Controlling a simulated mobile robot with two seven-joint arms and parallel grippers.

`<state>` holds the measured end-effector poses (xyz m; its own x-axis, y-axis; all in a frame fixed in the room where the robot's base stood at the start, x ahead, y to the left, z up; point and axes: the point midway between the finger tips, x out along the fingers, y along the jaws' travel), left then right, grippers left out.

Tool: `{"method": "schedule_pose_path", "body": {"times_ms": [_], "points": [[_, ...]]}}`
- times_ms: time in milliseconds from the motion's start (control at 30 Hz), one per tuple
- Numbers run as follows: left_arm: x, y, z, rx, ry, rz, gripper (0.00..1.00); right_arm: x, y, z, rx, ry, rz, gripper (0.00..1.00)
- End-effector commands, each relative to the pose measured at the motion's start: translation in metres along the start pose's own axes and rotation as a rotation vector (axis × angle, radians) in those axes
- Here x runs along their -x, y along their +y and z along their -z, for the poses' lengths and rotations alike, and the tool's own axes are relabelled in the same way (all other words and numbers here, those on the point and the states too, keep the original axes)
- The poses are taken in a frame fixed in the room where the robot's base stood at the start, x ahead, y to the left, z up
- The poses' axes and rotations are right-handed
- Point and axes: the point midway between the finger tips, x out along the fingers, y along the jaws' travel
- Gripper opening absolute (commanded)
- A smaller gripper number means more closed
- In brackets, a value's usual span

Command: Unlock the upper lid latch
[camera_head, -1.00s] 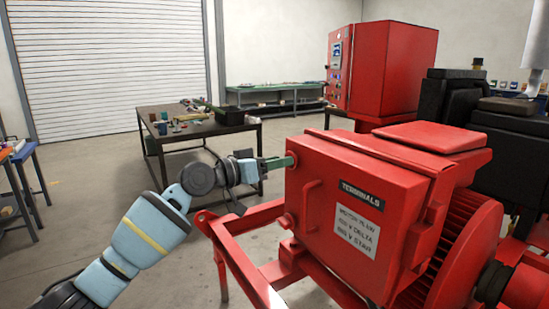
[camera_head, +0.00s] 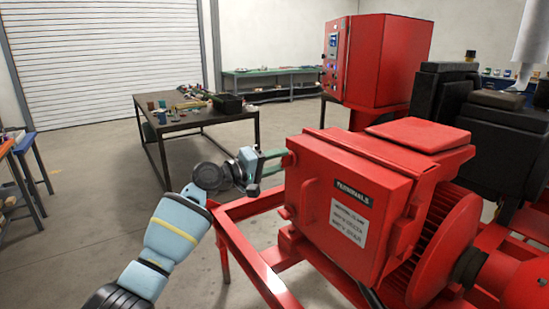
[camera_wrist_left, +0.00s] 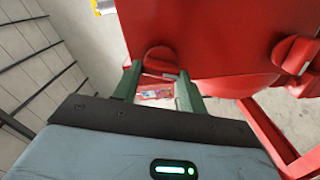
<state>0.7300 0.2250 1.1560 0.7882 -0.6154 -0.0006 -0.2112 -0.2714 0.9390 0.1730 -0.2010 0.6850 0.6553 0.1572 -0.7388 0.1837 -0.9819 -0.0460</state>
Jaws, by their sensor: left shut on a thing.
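The red terminal box (camera_head: 350,190) has a lid with a "TERMINALS" label and a rating plate. The upper lid latch (camera_head: 288,160) is a small red knob at the lid's upper left edge. It also shows in the left wrist view (camera_wrist_left: 160,56), between the green fingers. My left gripper (camera_head: 279,160) reaches it from the left and is shut on it; its fingertips also show in the wrist view (camera_wrist_left: 158,72). The fingers partly hide the latch. My right gripper is not in view.
A lid handle (camera_head: 309,202) and a lower latch (camera_head: 285,213) sit close below. The red skid frame (camera_head: 235,225) runs under my left arm. A dark table (camera_head: 195,122) with small items stands behind. Open floor lies to the left.

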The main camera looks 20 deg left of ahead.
Motion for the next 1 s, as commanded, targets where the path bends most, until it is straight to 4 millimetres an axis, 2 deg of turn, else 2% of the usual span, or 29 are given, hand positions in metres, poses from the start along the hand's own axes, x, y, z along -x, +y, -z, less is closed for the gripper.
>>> {"method": "schedule_pose_path", "body": {"times_ms": [100, 400, 1000], "points": [[0.000, 0.005, 0.002, 0.095, 0.002, -0.005, 0.19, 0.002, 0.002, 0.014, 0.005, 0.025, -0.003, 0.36], [0.001, 0.003, 0.001, 0.280, 0.003, -0.004, 0.19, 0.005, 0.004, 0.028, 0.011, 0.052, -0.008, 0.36], [0.000, 0.000, 0.001, 0.369, 0.002, -0.003, 0.19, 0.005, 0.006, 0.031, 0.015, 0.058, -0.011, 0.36]]}}
